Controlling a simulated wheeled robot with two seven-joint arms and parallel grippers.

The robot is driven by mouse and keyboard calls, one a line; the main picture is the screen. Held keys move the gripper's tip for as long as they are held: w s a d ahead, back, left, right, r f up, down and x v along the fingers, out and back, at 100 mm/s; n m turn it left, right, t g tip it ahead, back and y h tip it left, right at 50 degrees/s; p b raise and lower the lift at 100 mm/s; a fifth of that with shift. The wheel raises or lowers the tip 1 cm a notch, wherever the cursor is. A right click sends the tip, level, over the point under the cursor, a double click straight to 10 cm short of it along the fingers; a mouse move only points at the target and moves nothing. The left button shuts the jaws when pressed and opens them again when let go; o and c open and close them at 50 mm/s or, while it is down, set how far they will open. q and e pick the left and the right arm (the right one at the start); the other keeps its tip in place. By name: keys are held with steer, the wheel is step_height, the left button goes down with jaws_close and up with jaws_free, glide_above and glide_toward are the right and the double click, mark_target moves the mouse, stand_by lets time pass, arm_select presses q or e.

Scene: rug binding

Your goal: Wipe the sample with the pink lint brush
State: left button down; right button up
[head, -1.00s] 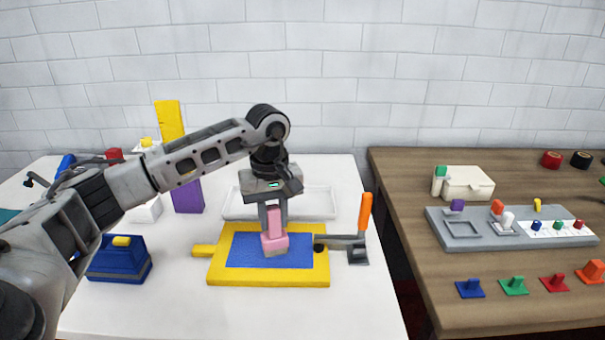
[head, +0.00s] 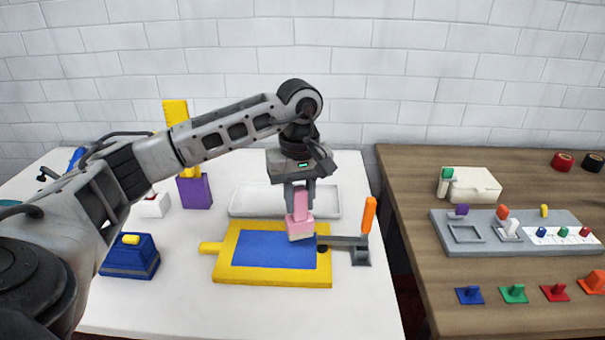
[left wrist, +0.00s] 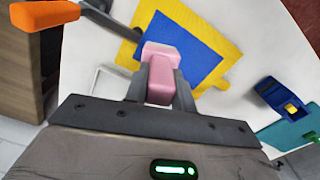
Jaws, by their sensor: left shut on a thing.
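The pink lint brush (head: 300,228) is upright in my left gripper (head: 300,188), which is shut on its handle. The brush also shows in the left wrist view (left wrist: 160,75), between the fingers (left wrist: 158,88). The sample is a blue patch (head: 262,250) on a yellow board (head: 225,272) with a handle at its left. The brush head is over the far right corner of the blue patch; I cannot tell whether it touches. A clamp with an orange handle (head: 369,215) stands at the board's right, its arm reaching over the board's edge. My right gripper is not in view.
A white tray (head: 335,204) lies behind the board. A blue block (head: 128,262) with a yellow top and a purple holder (head: 195,192) stand at the left. A wooden table (head: 420,275) at the right bears a grey fixture (head: 440,228) and several colored pieces.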

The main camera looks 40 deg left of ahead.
arm_select(q)
steer(key=shift+r+p, duration=0.75)
steer(key=shift+r, duration=0.75)
steer(key=shift+d, duration=0.1)
